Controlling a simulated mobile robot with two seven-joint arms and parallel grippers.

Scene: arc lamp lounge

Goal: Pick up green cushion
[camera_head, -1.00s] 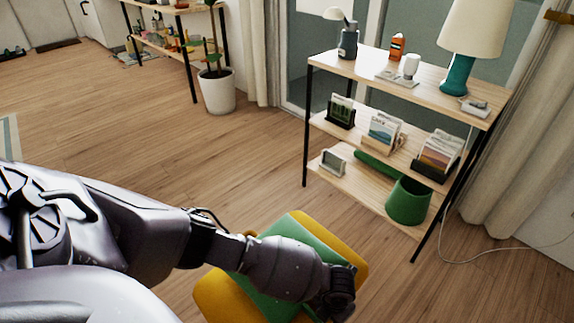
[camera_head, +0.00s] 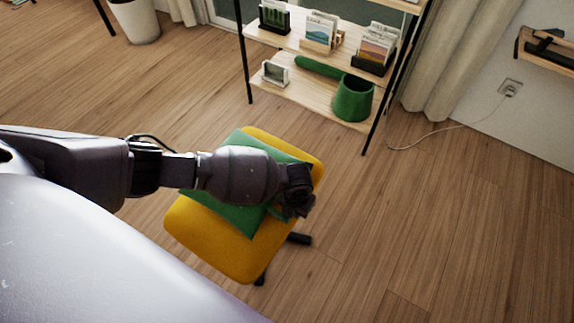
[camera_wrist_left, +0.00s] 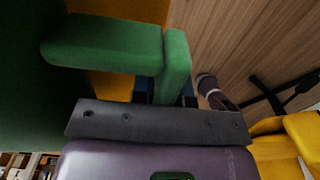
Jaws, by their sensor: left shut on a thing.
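The green cushion (camera_head: 238,217) lies on a yellow stool seat (camera_head: 215,243), partly hidden under my left arm. My left gripper (camera_head: 290,203) is at the cushion's right side, low over the seat. In the left wrist view the green cushion (camera_wrist_left: 105,48) fills the upper left, and a green part of it runs between the dark fingers of my gripper (camera_wrist_left: 165,92). The gripper is shut on the cushion; the fingertips are mostly hidden. I cannot tell whether the cushion is lifted off the seat. My right gripper is out of view.
A white planter (camera_head: 136,22) is at the back left. Stool legs (camera_head: 299,239) stick out at the right.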

